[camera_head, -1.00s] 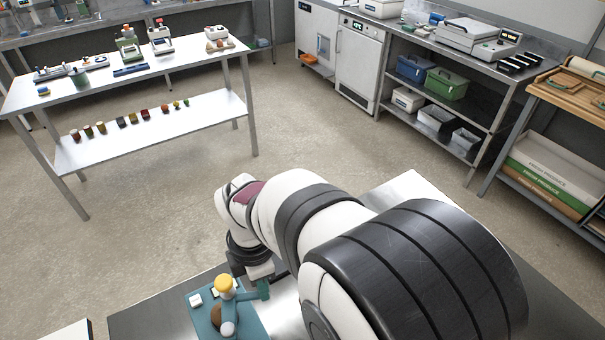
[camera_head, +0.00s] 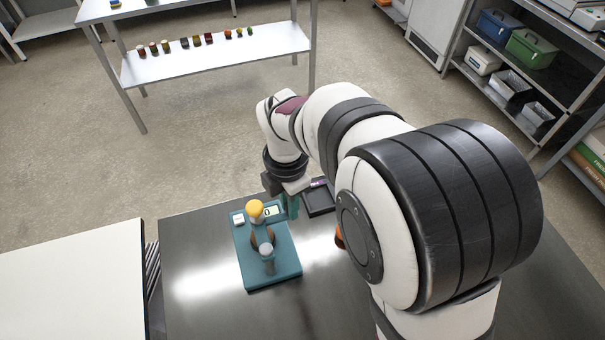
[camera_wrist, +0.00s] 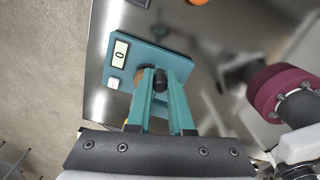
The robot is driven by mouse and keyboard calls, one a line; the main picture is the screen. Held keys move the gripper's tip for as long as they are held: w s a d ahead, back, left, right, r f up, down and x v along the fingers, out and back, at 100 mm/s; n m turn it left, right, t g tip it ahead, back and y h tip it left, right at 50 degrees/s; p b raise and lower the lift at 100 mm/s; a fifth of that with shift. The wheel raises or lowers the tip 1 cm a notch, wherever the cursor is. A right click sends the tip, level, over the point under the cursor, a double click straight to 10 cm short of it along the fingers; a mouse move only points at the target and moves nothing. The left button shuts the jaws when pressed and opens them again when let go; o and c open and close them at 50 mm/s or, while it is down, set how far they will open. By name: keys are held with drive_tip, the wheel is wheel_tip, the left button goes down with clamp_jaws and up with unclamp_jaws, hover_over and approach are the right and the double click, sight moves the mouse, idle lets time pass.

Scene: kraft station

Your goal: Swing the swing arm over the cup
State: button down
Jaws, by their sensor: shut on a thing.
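The teal device (camera_head: 285,272) stands on the dark metal bench, with a display (camera_head: 272,211) and a white button (camera_head: 237,219) on its base. A yellow-capped post (camera_head: 255,209) rises at its back. From the post the swing arm (camera_head: 265,240) reaches toward the front, ending in a grey cylinder (camera_head: 266,251). The brown cup (camera_head: 255,238) is partly hidden under the arm.
A dark tray (camera_head: 319,203) lies right of my gripper, and an orange object (camera_head: 339,238) shows beside my arm. A white surface (camera_head: 75,285) stands left of the bench. The bench left of the device is clear. The display reads 0.

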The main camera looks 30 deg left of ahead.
drive_tip(key=shift+a, duration=0.1)
drive_tip(key=c, duration=0.8)
unclamp_jaws()
